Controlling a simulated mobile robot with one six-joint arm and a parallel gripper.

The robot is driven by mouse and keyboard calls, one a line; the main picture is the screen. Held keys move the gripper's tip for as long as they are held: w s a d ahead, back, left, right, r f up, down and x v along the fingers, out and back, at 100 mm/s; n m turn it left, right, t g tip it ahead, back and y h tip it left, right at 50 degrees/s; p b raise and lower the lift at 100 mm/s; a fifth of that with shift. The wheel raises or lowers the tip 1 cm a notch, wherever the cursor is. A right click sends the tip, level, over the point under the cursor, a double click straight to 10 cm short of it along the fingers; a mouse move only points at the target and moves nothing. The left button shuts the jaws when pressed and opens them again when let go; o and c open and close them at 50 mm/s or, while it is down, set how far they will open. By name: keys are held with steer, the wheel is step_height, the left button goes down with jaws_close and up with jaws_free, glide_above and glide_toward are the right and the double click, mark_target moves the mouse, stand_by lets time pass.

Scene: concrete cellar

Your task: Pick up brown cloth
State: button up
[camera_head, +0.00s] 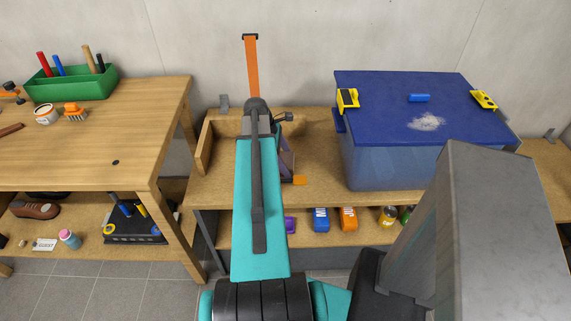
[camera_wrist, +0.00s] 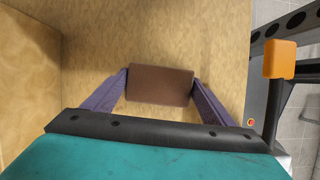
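The brown cloth (camera_wrist: 160,86) is a flat, folded-looking rectangle above a plywood surface in the wrist view. My gripper (camera_wrist: 160,80) has its two purple fingers at the left and right edges of the cloth, with no visible gap on either side. It appears shut on the cloth. Whether the cloth is clear of the surface below cannot be told. In the head view my teal arm covers the cloth, and only part of a purple finger shows to its right.
A wooden wall (camera_wrist: 28,85) stands close on the left in the wrist view. A dark perforated bar with an orange block (camera_wrist: 279,58) is at the right. A blue-lidded bin (camera_head: 395,165) stands right of my arm. A wooden table (camera_head: 90,130) with a green caddy (camera_head: 70,87) is left.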

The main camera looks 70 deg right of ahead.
mark_target(286, 160)
steer(key=shift+c, duration=1.1)
steer(key=shift+r, duration=0.1)
steer(key=shift+r, duration=0.15)
steer(key=shift+r+b, duration=0.6)
steer(key=shift+r, duration=4.15)
